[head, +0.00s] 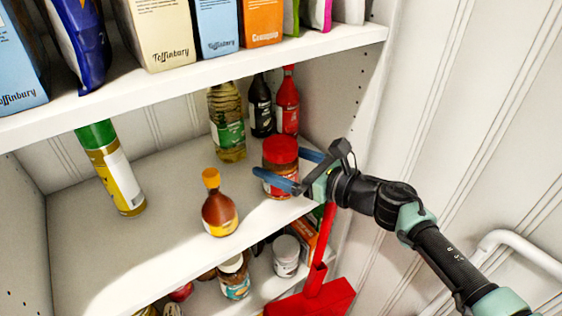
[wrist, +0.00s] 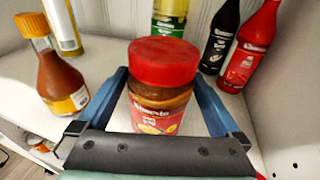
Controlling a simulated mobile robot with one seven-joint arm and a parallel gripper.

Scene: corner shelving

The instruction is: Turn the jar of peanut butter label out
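The jar of peanut butter (head: 281,152) has a red lid and stands upright on the middle shelf, near its right front. In the wrist view the jar (wrist: 160,98) is central, and part of its red and yellow label faces my wrist camera. My gripper (head: 290,168) reaches in from the right with its blue fingers spread, one on each side of the jar. In the wrist view, white shelf shows between the fingers (wrist: 160,80) and the lower jar. I cannot tell whether the fingertips touch it. In the head view, the near finger covers part of the label.
An amber sauce bottle (head: 219,210) stands left of the jar. An oil bottle (head: 227,125), a dark bottle (head: 261,108) and a red bottle (head: 287,105) stand behind it. The upper shelf edge (head: 190,78) is above; the right side wall is close.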

